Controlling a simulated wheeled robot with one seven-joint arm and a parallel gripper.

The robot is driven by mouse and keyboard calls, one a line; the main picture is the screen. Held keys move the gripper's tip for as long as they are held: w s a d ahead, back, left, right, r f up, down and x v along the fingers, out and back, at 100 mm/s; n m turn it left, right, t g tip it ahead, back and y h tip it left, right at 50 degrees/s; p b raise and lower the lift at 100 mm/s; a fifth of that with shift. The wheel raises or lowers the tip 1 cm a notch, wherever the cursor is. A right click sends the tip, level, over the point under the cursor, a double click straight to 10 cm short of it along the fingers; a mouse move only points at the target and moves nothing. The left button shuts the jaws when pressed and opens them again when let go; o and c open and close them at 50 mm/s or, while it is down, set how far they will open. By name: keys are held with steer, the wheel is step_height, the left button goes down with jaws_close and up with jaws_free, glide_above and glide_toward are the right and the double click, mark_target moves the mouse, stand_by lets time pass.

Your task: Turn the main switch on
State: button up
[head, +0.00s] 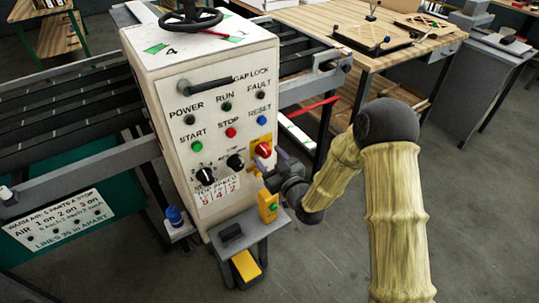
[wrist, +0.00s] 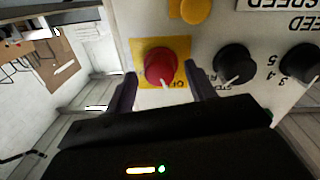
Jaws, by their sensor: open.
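The main switch (head: 263,149) is a red rotary knob on a yellow plate, at the right edge of the control cabinet's front face. In the wrist view the red knob (wrist: 161,66) has a white pointer mark, with partly hidden lettering on the plate beside it. My gripper (head: 270,174) is at the cabinet's right side, close to the switch. In the wrist view its two dark fingers (wrist: 160,88) are apart, one on each side of the knob. I cannot tell whether either finger touches it.
The white control cabinet (head: 180,70) carries black knobs (head: 235,161), a green START button (head: 195,146) and a blue RESET button (head: 262,120). A yellow box with a green button (head: 268,207) sits just below the switch. A wooden table (head: 345,25) stands behind. Floor at right is clear.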

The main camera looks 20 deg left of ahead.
steer(key=shift+w+a, duration=0.15)
steer(key=shift+a, duration=0.05)
steer(key=shift+c, duration=0.2)
steer(key=c, duration=0.9)
steer(key=shift+c, duration=0.2)
